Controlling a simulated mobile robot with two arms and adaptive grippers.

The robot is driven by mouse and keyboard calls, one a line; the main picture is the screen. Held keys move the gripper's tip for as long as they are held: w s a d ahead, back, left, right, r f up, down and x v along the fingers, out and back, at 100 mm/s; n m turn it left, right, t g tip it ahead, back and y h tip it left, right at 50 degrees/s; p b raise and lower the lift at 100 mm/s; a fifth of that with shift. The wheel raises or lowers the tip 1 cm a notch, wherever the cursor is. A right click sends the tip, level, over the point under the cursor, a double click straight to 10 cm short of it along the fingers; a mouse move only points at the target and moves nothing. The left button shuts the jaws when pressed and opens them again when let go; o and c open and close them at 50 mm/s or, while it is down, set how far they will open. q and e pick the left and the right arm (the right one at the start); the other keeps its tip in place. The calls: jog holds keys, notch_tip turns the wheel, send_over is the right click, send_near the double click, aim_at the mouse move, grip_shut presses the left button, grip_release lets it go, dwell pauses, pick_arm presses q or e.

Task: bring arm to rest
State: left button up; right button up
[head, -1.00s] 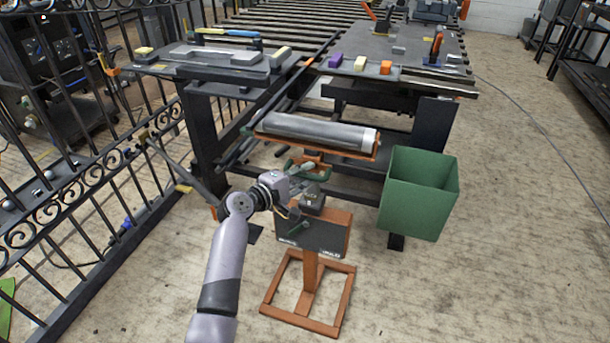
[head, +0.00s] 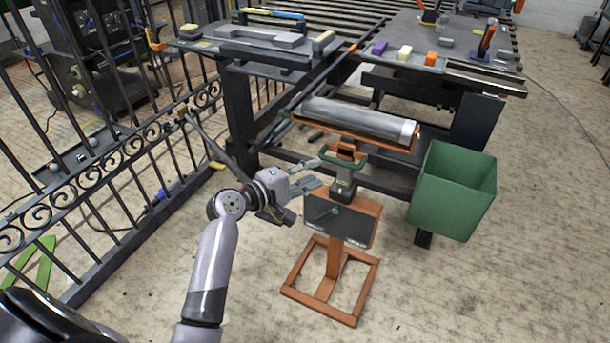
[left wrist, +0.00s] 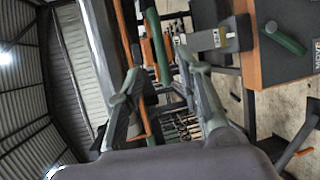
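My left gripper (head: 312,174) is in the head view, just left of the orange stand's upper part. Its fingers stand apart with nothing between them, as the left wrist view (left wrist: 165,76) also shows. My grey left arm reaches up from the bottom of the head view. The orange stand (head: 335,257) carries a dark panel (head: 343,226) with a green lever (head: 322,214). Above it are a green handle (head: 352,160) and a grey cylinder (head: 357,119) lying in an orange cradle. The gripper looks apart from the handle. My right gripper is not in view.
A green bin (head: 452,195) stands right of the stand. A black scrolled iron gate (head: 95,175) runs along the left side. A dark worktable (head: 470,75) with small coloured blocks is behind.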

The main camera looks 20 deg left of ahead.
pick_arm(q)
jog(key=shift+v, duration=0.95)
jog(key=s+d+f+m+g+y, duration=0.1)
jog(key=s+f+m+g, duration=0.2)
jog(key=s+f, duration=0.55)
jog(key=s+d+f+m+g+y, duration=0.2)
jog(key=s+f+m+g, duration=0.1)
jog(key=f, duration=1)
jog(key=s+d+f+m+g+y, duration=0.1)
jog(key=s+f+m+g, duration=0.2)
jog(key=s+f, duration=0.55)
jog(key=s+f+m+g+y, duration=0.25)
jog(key=s+f+m, duration=0.35)
jog(key=s+f, duration=0.6)
jog(key=s+a+m+g+p, duration=0.1)
jog(key=s+a+g+p, duration=0.1)
jog(key=s+p, duration=1.3)
jog(key=s, duration=0.2)
jog(key=shift+s+a, duration=0.3)
jog(key=shift+s, duration=0.05)
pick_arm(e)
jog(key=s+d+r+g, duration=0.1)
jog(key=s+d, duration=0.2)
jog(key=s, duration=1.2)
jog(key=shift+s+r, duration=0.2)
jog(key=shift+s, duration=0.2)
